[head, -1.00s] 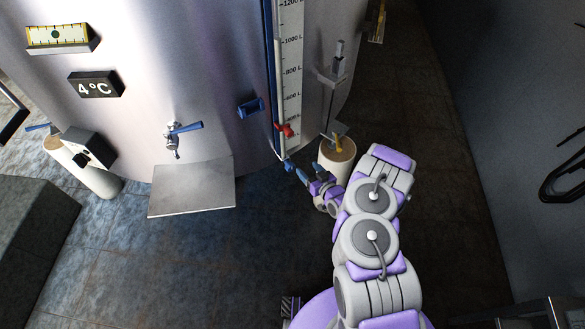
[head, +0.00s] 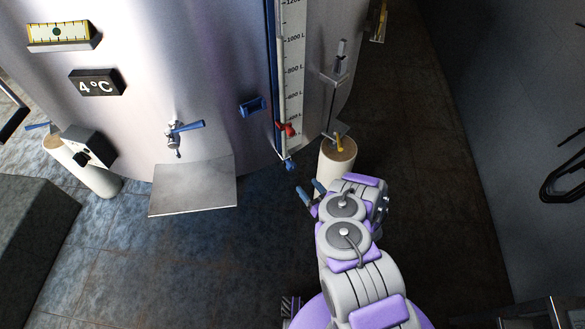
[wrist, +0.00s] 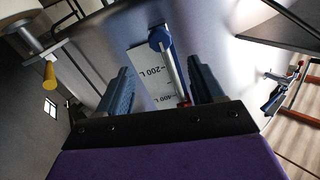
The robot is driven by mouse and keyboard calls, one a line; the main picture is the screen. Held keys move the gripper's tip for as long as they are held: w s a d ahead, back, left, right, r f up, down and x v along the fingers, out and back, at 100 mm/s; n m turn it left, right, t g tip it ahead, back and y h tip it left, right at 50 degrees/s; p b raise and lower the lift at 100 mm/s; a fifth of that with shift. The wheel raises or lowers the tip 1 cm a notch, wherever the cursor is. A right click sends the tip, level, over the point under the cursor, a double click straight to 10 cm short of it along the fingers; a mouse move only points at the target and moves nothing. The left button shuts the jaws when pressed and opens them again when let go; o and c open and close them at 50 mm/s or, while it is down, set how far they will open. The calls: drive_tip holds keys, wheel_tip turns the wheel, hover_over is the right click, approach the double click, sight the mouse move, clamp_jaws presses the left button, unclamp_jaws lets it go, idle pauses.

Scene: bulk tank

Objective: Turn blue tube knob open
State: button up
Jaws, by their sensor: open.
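The blue tube knob (head: 290,165) is at the bottom of the blue gauge tube on the tank's front. In the wrist view the blue knob (wrist: 159,38) shows beyond and between my finger pads, at the end of the tube. My gripper (head: 311,190) is below and a little right of the knob in the head view, apart from it. In the wrist view my gripper (wrist: 158,88) has its two blue fingers spread, with nothing held between them. My arm hides part of the gripper in the head view.
A red valve (head: 286,129) sits on the tube above the knob. A pale cylindrical post (head: 336,168) with a yellow handle stands close right of my gripper. A blue-handled tap (head: 184,127) and metal plate (head: 193,188) are at left. Floor between is clear.

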sight(293, 168)
drive_tip(key=b+x, duration=0.4)
drive_tip(key=x, duration=0.6)
drive_tip(key=shift+w+a+f, duration=0.15)
drive_tip(key=shift+w, duration=0.05)
drive_tip(key=shift+w+a+b, duration=0.3)
drive_tip(key=shift+w+a, duration=0.2)
drive_tip(key=shift+c, duration=0.3)
drive_tip(key=c, duration=1)
